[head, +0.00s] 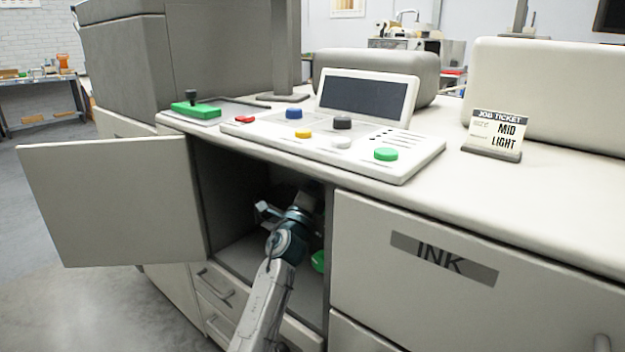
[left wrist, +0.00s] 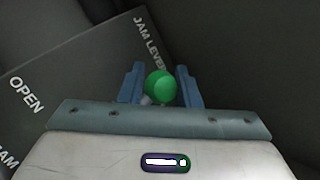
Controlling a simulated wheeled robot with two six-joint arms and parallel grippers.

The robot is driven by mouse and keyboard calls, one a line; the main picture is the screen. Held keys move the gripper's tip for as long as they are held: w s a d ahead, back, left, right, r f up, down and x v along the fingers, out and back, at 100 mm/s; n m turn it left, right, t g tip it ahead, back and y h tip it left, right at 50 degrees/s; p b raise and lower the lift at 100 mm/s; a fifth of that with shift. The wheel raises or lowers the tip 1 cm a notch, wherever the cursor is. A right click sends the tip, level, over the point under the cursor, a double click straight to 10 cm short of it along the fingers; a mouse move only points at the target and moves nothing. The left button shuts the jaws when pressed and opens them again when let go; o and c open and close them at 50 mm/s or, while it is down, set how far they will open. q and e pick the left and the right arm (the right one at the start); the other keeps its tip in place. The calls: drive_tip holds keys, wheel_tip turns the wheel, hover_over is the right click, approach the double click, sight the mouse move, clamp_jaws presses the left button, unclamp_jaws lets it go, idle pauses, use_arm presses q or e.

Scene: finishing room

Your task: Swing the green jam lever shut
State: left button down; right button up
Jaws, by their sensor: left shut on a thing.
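The jam lever's round green knob (left wrist: 160,88) shows in the left wrist view, between the two blue fingers of my left gripper (left wrist: 158,76). The gripper is shut on it. A short pale piece of the lever shows beside the knob; the rest is hidden. Behind is a dark plate (left wrist: 70,75) marked "JAM LEVER" and "OPEN", with more lettering cut off at the lower left edge. In the head view my left arm reaches into the open cabinet, and its fingertips and the knob cannot be made out there. My right gripper is not in view.
The cabinet door (head: 115,200) stands swung open to the left. Another green thing (head: 318,262) shows partly inside the cabinet, right of my arm. Above are the counter with a button console (head: 410,165) and a job ticket (head: 495,130). A closed panel (head: 365,290) marked "INK" is on the right.

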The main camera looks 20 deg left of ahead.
use_arm(q)
drive_tip(key=shift+s+d+f+m+h+b, duration=0.2)
drive_tip(key=shift+d+m+h, duration=0.25)
drive_tip(key=shift+m+h, duration=0.45)
drive_tip(key=shift+s+d+f+m+h+b, duration=0.15)
drive_tip(key=shift+d+m+h, duration=0.35)
drive_tip(key=shift+m, duration=0.6)
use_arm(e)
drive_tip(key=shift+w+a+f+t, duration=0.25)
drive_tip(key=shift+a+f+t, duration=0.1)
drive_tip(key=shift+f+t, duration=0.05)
use_arm(q)
drive_tip(key=shift+a+h, duration=0.1)
drive_tip(key=shift+h, duration=0.2)
drive_tip(key=c, duration=1.3)
unclamp_jaws()
drive_tip(key=shift+o, duration=1.3)
drive_tip(key=shift+w+d+r, duration=0.1)
drive_tip(key=shift+d+r, duration=0.1)
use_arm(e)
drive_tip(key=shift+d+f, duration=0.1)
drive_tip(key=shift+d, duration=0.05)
use_arm(q)
drive_tip(key=shift+a, duration=0.15)
